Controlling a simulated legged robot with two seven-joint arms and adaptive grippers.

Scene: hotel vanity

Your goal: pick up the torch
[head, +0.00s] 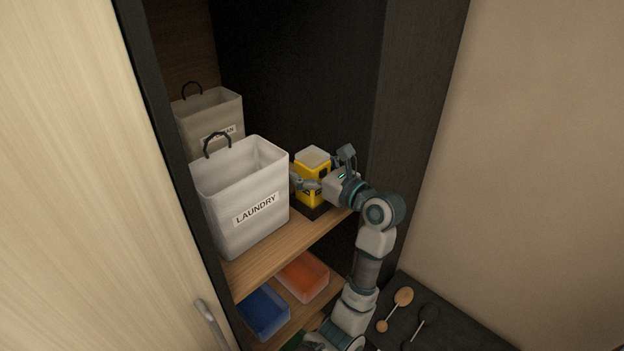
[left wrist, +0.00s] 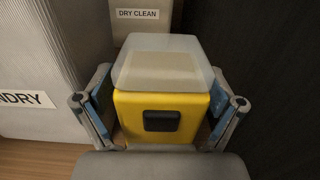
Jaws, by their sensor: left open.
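The torch (head: 312,166) is a yellow block with a pale, translucent top and a dark base. It stands upright on the upper wooden shelf, right of the laundry bag. In the left wrist view the torch (left wrist: 160,117) fills the middle, with a black square on its yellow face. My left gripper (head: 322,182) is at the torch's near side. In the left wrist view the gripper (left wrist: 160,112) is open, with one blue-padded finger on each side of the yellow body. Whether the pads touch it I cannot tell. My right gripper is not in view.
A white bag marked LAUNDRY (head: 243,196) stands close left of the torch, with a dry-clean bag (head: 212,118) behind it. The dark cabinet wall (head: 425,90) is close on the right. Blue (head: 264,312) and orange (head: 302,276) bins sit on the shelf below.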

